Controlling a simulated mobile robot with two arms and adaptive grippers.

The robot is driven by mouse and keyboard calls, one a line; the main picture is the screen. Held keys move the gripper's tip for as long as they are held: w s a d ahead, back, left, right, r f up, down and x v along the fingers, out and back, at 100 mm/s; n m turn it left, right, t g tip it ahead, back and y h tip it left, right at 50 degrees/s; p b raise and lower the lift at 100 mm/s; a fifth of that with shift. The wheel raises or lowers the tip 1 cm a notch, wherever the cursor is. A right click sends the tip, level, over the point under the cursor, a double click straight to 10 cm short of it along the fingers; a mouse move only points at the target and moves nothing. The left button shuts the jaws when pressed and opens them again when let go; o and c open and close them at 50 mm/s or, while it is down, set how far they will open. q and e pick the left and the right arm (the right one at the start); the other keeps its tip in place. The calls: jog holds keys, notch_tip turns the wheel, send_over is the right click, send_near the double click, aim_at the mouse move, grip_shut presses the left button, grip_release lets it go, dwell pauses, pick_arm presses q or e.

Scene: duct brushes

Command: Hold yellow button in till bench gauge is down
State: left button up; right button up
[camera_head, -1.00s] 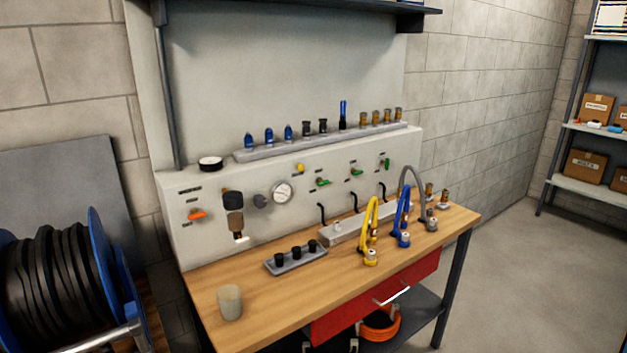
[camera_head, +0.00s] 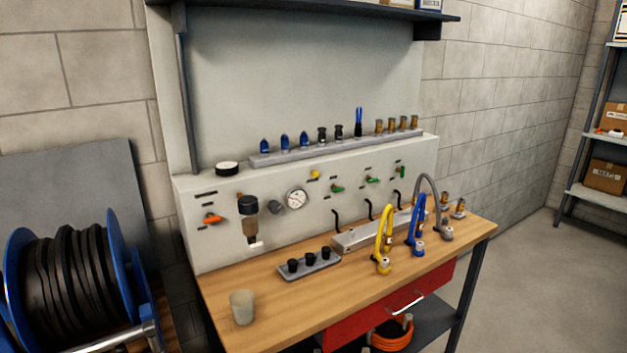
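The yellow button (camera_head: 315,174) sits on the upper part of the bench's grey panel, just right of the gauge. The bench gauge (camera_head: 296,199) is a round white dial on the panel; its needle is too small to read. Neither of my grippers shows in the head view, and nothing touches the button.
The wooden bench top (camera_head: 290,305) holds a cup (camera_head: 242,307), a tray with black plugs (camera_head: 310,265), and yellow (camera_head: 384,240), blue (camera_head: 417,225) and grey hoses. An orange lever (camera_head: 213,219) and green levers (camera_head: 338,188) are on the panel. A hose reel (camera_head: 75,285) stands left.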

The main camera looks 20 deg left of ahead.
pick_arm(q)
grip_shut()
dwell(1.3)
